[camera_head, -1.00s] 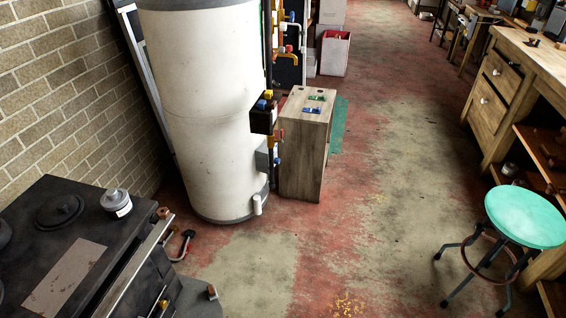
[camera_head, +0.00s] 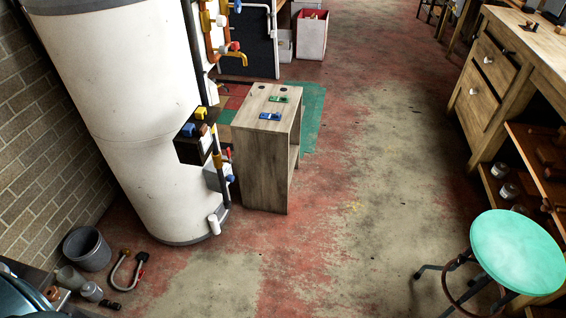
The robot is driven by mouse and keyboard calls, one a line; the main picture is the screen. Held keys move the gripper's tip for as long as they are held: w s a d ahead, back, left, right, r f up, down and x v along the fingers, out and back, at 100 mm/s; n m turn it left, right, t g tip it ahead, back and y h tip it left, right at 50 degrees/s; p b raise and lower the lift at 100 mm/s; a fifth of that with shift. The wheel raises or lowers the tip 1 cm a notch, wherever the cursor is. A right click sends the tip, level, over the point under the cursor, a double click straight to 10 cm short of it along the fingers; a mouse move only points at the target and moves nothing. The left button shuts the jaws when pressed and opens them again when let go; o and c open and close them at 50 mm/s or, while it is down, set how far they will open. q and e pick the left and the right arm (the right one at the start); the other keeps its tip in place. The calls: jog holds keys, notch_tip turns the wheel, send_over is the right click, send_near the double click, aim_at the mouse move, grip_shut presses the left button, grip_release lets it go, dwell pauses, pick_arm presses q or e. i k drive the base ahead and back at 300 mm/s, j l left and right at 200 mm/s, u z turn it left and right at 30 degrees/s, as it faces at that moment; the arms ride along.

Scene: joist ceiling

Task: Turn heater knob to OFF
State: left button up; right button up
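A large white cylindrical heater tank (camera_head: 125,110) stands at the left against the brick wall, with a grey band at its foot. A dark box with blue and yellow fittings (camera_head: 196,142) is on its right side, with a pipe running down to a small grey box (camera_head: 217,177) that has a blue end. I cannot tell which of these parts is the heater knob, and no OFF marking is readable. Neither of my grippers is in view.
A wooden cabinet (camera_head: 262,165) with green and blue items on top stands right of the tank. A turquoise stool (camera_head: 517,250) and workbench (camera_head: 492,85) are at right. The middle floor is clear.

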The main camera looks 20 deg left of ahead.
aim_at(231, 178)
jog(key=i+l, duration=0.15)
jog(key=i, duration=1.1)
jog(key=i+l+u, duration=0.1)
jog(key=i+u, duration=0.2)
jog(key=u, duration=0.15)
jog(key=i+l+u, duration=0.2)
jog(key=u, duration=0.25)
jog(key=i+l+u, duration=0.3)
jog(key=u, duration=0.15)
jog(key=i+l+u, duration=0.3)
jog(key=u, duration=0.15)
jog(key=i+l+u, duration=0.1)
jog(key=l+u, duration=0.8)
jog(key=i+l, duration=0.05)
jog(key=l, duration=0.05)
